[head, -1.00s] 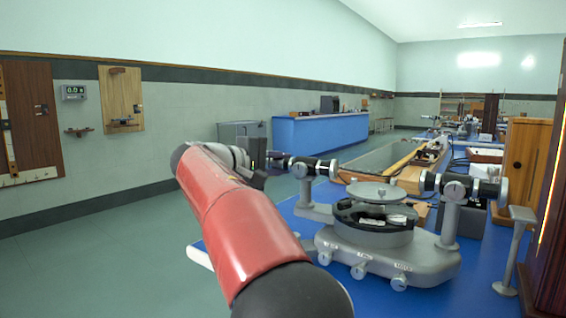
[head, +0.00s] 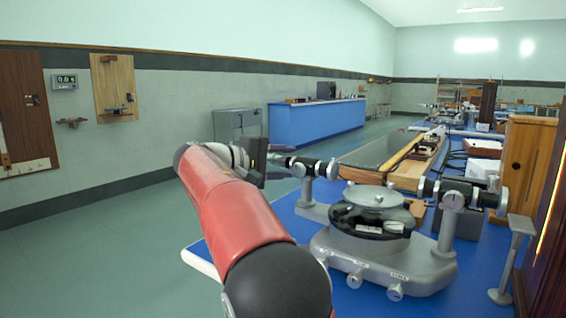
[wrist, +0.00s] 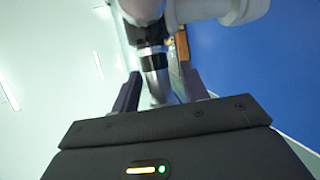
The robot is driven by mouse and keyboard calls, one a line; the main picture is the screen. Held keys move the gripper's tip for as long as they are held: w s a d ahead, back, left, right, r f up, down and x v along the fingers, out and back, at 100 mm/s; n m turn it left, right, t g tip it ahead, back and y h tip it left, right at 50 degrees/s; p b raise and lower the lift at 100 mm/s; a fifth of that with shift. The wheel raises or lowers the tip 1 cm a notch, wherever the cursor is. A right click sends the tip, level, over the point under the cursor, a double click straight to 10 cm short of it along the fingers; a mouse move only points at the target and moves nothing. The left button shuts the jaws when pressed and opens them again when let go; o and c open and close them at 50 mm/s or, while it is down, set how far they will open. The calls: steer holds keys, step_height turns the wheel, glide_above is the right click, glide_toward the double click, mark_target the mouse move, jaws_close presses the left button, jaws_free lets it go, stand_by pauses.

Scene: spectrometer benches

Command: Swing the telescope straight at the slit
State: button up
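The spectrometer (head: 385,262) stands on the blue bench top, with a round prism table (head: 372,195) over a dark graduated circle (head: 365,220). Its left tube, apparently the telescope (head: 310,168), points in toward the prism table. The right tube (head: 455,193), apparently the collimator, faces it from the other side; the slit is too small to make out. My gripper (head: 258,165) is at the outer end of the left tube. In the wrist view, my gripper (wrist: 158,92) has its two fingers apart, one on each side of a grey and black tube (wrist: 152,62); contact is unclear.
A small grey stand (head: 510,255) is at the bench's right edge, beside a wooden cabinet (head: 525,165). A long wooden apparatus (head: 400,165) lies behind the spectrometer. The floor left of the bench is clear.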

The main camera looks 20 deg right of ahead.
steer(key=v, duration=0.8)
stand_by(0.4)
